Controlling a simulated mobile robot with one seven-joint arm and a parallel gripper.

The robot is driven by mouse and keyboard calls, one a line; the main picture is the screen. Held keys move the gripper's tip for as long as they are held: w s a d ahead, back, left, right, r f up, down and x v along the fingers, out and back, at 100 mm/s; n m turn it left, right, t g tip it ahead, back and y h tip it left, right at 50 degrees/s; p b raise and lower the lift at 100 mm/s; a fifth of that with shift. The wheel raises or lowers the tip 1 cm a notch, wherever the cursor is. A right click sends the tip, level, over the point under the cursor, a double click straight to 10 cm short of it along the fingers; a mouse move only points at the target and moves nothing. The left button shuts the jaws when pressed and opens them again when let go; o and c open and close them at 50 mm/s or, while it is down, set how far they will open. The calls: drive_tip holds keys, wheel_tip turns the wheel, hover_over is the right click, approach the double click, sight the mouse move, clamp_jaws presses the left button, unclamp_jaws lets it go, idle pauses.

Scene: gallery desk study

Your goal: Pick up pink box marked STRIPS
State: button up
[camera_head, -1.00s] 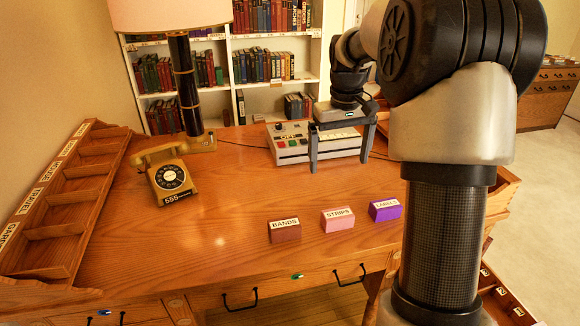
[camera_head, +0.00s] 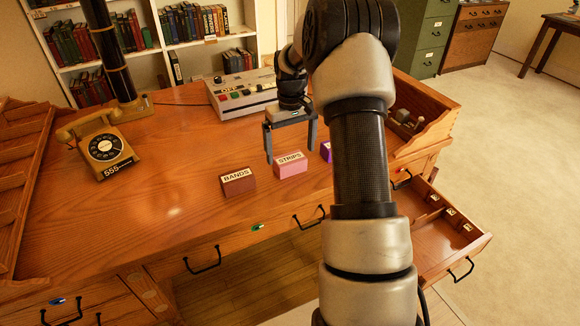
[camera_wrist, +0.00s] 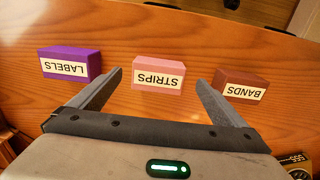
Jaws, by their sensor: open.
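The pink box marked STRIPS (camera_head: 290,165) sits on the wooden desk, between two other boxes. In the wrist view the pink box (camera_wrist: 158,73) lies ahead of and between my gripper's spread fingers, with its label upside down. My gripper (camera_head: 290,158) is open and empty. In the head view its fingers hang close to the box, on its far side. In the wrist view my gripper (camera_wrist: 156,85) shows both fingers apart, and the box appears just beyond their tips, with no clear contact.
The brown BANDS box (camera_head: 238,181) is left of the pink box. The purple LABELS box (camera_head: 326,151) is right, partly hidden by my arm. A control device (camera_head: 240,95) and a telephone (camera_head: 103,148) stand on the desk. An open drawer (camera_head: 440,235) juts out at right.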

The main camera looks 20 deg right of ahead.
sight(290, 158)
drive_tip(key=shift+w+d+f+b, duration=0.1)
drive_tip(key=shift+w+f+b, duration=0.1)
drive_tip(key=shift+f, duration=0.7)
drive_tip(key=shift+w+a+f+b, duration=0.15)
drive_tip(key=shift+f+b, duration=0.1)
drive_tip(key=shift+f, duration=0.7)
drive_tip(key=shift+w+d+f+b, duration=0.15)
drive_tip(key=shift+f+b, duration=0.05)
drive_tip(key=shift+f, duration=0.7)
drive_tip(key=c, duration=1.2)
